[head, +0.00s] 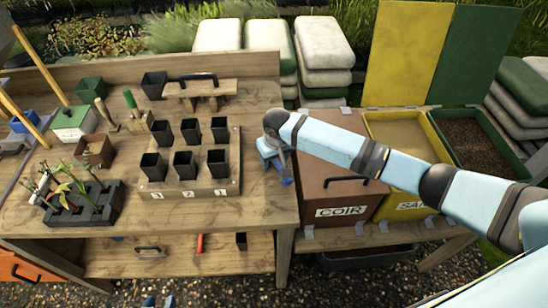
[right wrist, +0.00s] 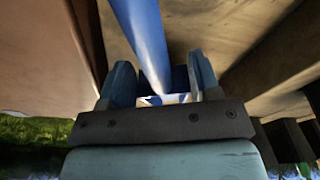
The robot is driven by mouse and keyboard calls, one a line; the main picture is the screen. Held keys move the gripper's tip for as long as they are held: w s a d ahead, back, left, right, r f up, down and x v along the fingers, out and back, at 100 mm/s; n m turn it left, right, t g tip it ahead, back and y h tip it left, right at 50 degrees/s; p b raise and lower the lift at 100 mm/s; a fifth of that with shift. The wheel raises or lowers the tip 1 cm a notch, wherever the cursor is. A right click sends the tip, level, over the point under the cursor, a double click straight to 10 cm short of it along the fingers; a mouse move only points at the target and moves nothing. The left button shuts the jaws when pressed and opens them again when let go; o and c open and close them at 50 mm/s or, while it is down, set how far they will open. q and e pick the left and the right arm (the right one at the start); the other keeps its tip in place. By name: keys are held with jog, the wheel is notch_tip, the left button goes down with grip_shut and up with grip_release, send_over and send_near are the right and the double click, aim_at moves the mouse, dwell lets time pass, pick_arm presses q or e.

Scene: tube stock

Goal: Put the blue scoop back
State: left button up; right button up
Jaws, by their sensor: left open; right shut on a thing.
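The blue scoop (head: 287,181) is in my right gripper (head: 274,160), at the table's right edge beside the brown COIR bin (head: 335,160). In the right wrist view its blue shaft (right wrist: 140,35) runs up from between the two fingers, which are shut on it. Most of the scoop is hidden by the gripper in the head view. The COIR bin's lid is closed. The yellow sand bin (head: 400,132) is open and holds sand. The green bin (head: 478,140) is open and holds dark soil. My left gripper (head: 158,301) shows only as fingertips at the bottom edge, open and empty.
A wooden rack (head: 190,190) of several black pots stands on the table (head: 255,120). A black seedling tray (head: 88,210) and a wooden block with a green-handled tool (head: 132,112) are to its left. A lower shelf (head: 180,260) runs beneath. Yellow and green lids stand behind the bins.

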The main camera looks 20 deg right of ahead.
jog(key=shift+f, duration=0.15)
jog(key=shift+f, duration=0.45)
jog(key=o, duration=1.1)
